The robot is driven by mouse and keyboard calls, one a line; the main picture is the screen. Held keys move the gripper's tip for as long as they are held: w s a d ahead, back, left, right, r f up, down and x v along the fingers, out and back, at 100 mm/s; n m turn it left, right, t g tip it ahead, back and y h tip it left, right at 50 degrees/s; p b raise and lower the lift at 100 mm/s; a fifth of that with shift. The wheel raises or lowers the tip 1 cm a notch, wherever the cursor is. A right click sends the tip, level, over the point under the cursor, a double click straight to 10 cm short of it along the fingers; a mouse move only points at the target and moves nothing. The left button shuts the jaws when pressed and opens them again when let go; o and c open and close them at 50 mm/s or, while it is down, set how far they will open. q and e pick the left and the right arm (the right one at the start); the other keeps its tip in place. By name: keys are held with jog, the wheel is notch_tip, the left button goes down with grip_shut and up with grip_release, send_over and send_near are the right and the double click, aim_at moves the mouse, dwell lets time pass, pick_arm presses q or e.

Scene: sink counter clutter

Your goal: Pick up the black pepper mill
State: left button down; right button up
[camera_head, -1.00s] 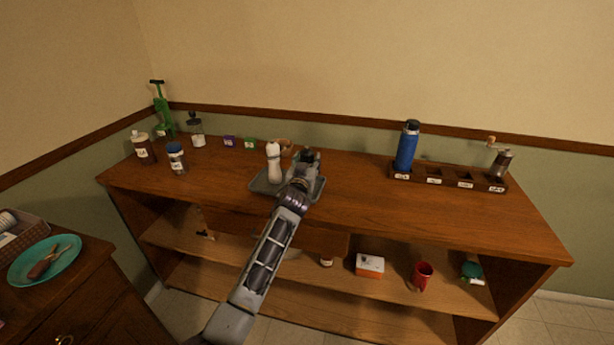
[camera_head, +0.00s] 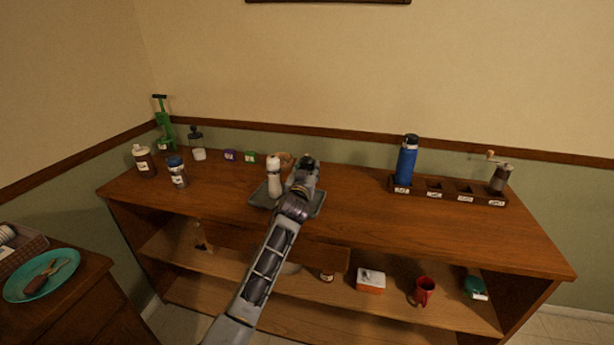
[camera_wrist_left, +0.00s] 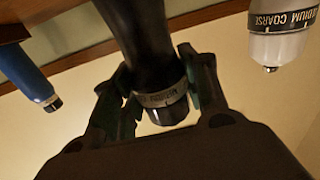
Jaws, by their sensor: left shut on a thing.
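The black pepper mill (camera_wrist_left: 150,60) stands between the fingers of my left gripper in the left wrist view, with a pale lettered band near its end. My left gripper (camera_wrist_left: 158,100) is shut on it. In the head view my left gripper (camera_head: 304,170) is over the grey tray (camera_head: 313,211) and hides most of the mill; only a dark top (camera_head: 308,160) shows. A white mill (camera_head: 274,178) stands on the tray just left of the gripper, and its lettered end (camera_wrist_left: 280,30) shows in the left wrist view. My right gripper is not in view.
A blue bottle (camera_head: 406,162) and a hand grinder (camera_head: 501,178) stand in a compartmented wooden rack (camera_head: 447,192) at the right. Several jars, a brown-filled bottle (camera_head: 144,161) and a green press (camera_head: 164,128) stand at the left. The counter (camera_head: 370,230) between tray and rack is clear.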

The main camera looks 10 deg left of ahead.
aim_at(307, 158)
pick_arm(q)
notch_tip(307, 158, up, 6)
jog(key=shift+r+p, duration=0.15)
jog(key=shift+p, duration=0.15)
jog(key=shift+r, duration=0.6)
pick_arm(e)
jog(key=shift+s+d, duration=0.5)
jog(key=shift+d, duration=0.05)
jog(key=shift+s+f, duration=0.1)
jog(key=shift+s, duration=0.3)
